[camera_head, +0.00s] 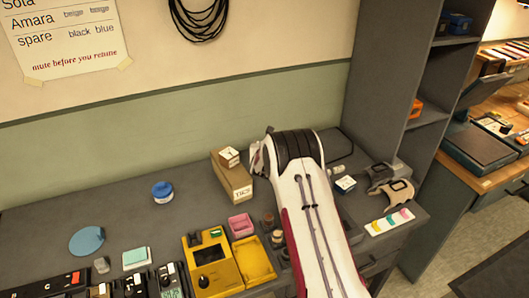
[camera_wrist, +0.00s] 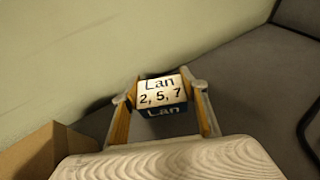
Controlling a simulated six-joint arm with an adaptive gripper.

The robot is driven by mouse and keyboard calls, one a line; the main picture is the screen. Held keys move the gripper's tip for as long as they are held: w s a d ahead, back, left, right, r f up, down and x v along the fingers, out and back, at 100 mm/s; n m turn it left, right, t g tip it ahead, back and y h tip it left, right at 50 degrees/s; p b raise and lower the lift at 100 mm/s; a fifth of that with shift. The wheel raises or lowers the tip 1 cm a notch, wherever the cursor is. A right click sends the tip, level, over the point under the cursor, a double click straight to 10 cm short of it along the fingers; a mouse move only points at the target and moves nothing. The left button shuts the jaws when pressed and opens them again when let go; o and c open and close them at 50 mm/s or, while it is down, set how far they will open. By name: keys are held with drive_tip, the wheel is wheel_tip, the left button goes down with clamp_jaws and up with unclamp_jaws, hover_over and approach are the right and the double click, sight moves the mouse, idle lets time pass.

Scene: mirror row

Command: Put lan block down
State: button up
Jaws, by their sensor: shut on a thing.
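The lan block (camera_wrist: 162,96) has a white label face reading "Lan 2, 5, 7" and a dark blue side that also reads "Lan". In the wrist view it sits between the two fingers of my gripper (camera_wrist: 161,88), which is shut on it. Dark grey desk top (camera_wrist: 240,85) shows around and beyond the block, close to the wall. I cannot tell whether the block touches the desk or hangs just above it. In the head view my arm hides the gripper and the block.
A cardboard box (camera_head: 234,183) with a small white-topped block (camera_head: 229,156) on it stands left of my arm. Another small block (camera_head: 345,184) lies to the right, near a tan holder (camera_head: 398,193) and a card with coloured marks (camera_head: 390,222). A grey shelf unit (camera_head: 385,95) rises behind.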

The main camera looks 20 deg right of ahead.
drive_tip(key=shift+f, duration=1.85)
drive_tip(key=shift+f, duration=0.15)
drive_tip(key=o, duration=1.1)
drive_tip(key=shift+r+v, duration=0.15)
drive_tip(key=shift+v, duration=0.65)
drive_tip(key=shift+r+v, duration=0.15)
drive_tip(key=shift+v, duration=0.7)
drive_tip(key=shift+w+r, duration=0.15)
drive_tip(key=shift+r, duration=3.15)
